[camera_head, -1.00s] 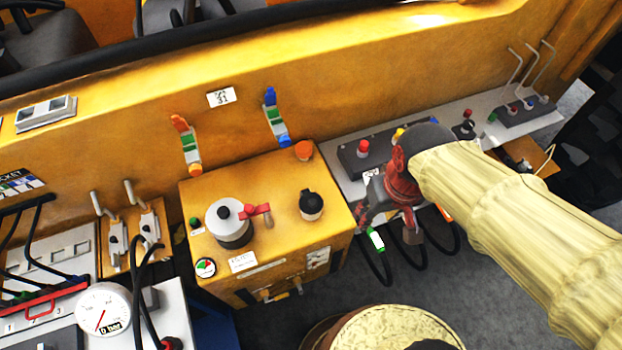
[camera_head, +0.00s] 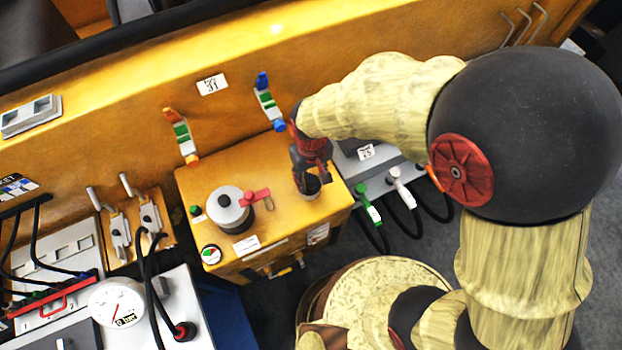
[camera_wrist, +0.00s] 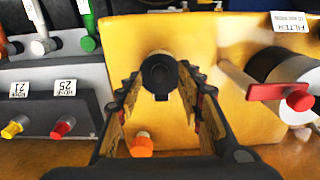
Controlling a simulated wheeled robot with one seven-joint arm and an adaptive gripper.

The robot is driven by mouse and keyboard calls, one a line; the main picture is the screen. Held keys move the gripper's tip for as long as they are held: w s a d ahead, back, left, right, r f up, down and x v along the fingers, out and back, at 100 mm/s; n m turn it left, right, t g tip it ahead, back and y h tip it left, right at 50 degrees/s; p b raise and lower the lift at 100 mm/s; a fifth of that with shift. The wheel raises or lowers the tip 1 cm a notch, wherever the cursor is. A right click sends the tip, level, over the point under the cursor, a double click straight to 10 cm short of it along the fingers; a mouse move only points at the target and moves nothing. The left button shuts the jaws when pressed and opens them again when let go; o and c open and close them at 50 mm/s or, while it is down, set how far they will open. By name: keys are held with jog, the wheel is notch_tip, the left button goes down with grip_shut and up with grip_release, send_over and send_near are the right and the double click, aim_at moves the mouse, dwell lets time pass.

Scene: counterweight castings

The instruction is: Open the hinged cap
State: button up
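The black hinged cap (camera_head: 311,187) sits on the top of the yellow box (camera_head: 215,165), near its right side. My gripper (camera_head: 307,176) is over it and partly hides it in the head view. In the wrist view the cap (camera_wrist: 158,75) shows as a round black top with a dark tab towards me. It looks shut. My gripper (camera_wrist: 160,84) is open there, with one finger on each side of the cap and gaps visible. I cannot tell whether a fingertip touches it.
A white filter housing with a red handle (camera_head: 257,197) stands left of the cap. An orange knob (camera_wrist: 141,146) lies below the fingers in the wrist view. A grey panel with yellow and red buttons (camera_wrist: 62,127) is at the left there. The yellow wall rises behind the box.

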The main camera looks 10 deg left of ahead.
jog(key=shift+f, duration=0.85)
jog(key=shift+c, duration=1.3)
grip_shut()
